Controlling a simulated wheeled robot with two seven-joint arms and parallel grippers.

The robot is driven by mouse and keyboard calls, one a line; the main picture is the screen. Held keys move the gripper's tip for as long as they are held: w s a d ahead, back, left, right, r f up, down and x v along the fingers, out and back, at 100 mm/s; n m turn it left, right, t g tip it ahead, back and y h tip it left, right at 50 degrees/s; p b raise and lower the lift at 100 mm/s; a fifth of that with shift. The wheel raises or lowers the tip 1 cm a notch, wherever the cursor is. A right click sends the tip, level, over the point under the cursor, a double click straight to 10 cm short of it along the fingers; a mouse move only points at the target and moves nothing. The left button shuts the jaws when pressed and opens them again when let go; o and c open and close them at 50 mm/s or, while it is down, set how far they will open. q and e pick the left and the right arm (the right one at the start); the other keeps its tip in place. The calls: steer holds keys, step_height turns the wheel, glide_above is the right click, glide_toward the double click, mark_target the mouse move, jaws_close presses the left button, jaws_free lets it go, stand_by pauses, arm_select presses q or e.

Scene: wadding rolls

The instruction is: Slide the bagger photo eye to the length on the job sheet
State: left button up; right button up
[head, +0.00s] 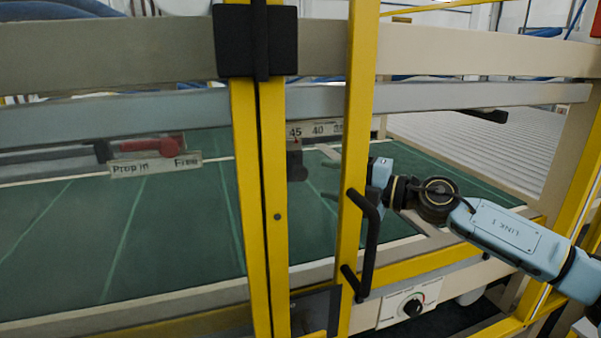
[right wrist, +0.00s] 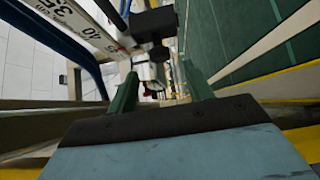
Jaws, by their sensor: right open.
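The photo eye (head: 296,163), a dark block with a small red pointer, hangs under a white length scale (head: 318,129), near the 45 mark. In the right wrist view the dark block (right wrist: 154,24) is ahead of the fingers, beside the scale (right wrist: 75,18). My right gripper (head: 376,183) is to the right of the block, partly hidden by a yellow post and door handle. In the right wrist view its two green fingers (right wrist: 158,78) are apart, with nothing seen held between them. My left gripper is not in view. No job sheet shows.
Yellow guard posts (head: 360,110) and a black door handle (head: 370,245) stand in front of the green bed (head: 120,225). A red-handled lever (head: 155,147) is above a "Prop in / Free" label (head: 155,166). A knob panel (head: 410,304) is low on the right.

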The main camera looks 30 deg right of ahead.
steer(key=shift+p+x, duration=1.35)
steer(key=shift+x, duration=2.5)
steer(key=shift+c, duration=0.3)
jaws_close()
